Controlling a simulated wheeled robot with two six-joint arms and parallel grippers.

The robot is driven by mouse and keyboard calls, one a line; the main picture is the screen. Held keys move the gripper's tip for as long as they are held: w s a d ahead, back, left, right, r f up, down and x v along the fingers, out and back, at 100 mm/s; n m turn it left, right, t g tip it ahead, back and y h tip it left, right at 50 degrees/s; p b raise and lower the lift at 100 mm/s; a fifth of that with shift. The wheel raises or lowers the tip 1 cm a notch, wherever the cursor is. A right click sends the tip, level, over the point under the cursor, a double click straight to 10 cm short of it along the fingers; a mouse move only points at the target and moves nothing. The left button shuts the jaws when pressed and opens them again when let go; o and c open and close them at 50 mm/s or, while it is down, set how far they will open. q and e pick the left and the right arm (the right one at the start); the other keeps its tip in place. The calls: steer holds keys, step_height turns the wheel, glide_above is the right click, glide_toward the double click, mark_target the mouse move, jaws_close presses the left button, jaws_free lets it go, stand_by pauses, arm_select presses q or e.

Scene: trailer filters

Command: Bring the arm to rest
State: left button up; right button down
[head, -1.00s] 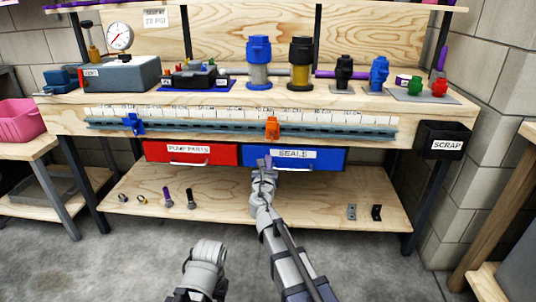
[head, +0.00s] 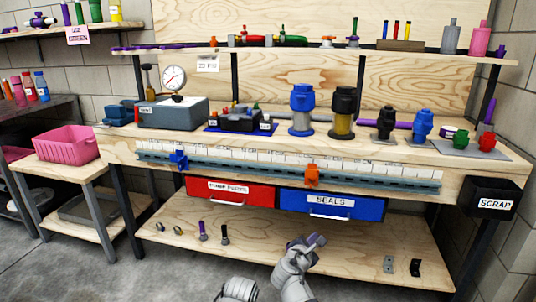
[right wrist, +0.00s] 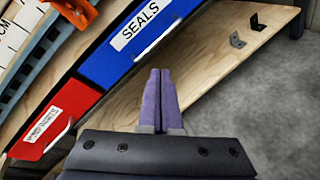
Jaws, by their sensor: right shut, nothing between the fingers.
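My right gripper (head: 316,241) is in front of the workbench, below the blue drawer and in front of the lower shelf in the head view. In the right wrist view its two purple fingers (right wrist: 161,85) are together with nothing between them. The blue drawer (head: 330,205), labelled SEALS, looks closed under the bench top; it also shows in the right wrist view (right wrist: 112,60). The gripper looks apart from its handle. A grey part of my other arm shows at the bottom edge of the head view; its left gripper is out of sight.
The red drawer (head: 230,192) is left of the blue one. The lower shelf (head: 270,260) holds small bolts and two brackets (head: 402,267). A black SCRAP bin (head: 489,198) hangs at the right end. A pink bin (head: 66,146) stands on a side table. Filter housings stand on the bench.

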steer(key=s+a+f+m+g+y+p, duration=0.2)
steer(key=s+a+m+g+p, duration=0.15)
steer(key=s+m, duration=0.35)
steer(key=s+a+f+m+g+y+p, duration=0.2)
steer(key=s+a+m+g, duration=0.25)
steer(key=s, duration=0.45)
steer(key=s+a+f+m+g+y+p, duration=0.25)
steer(key=s+m+g, duration=0.25)
steer(key=s+m, duration=0.25)
arm_select(q)
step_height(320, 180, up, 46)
steer(key=p, duration=3.6)
steer(key=shift+p, duration=0.35)
arm_select(e)
step_height(320, 180, up, 37)
steer(key=n, duration=0.1)
steer(key=shift+a, duration=0.3)
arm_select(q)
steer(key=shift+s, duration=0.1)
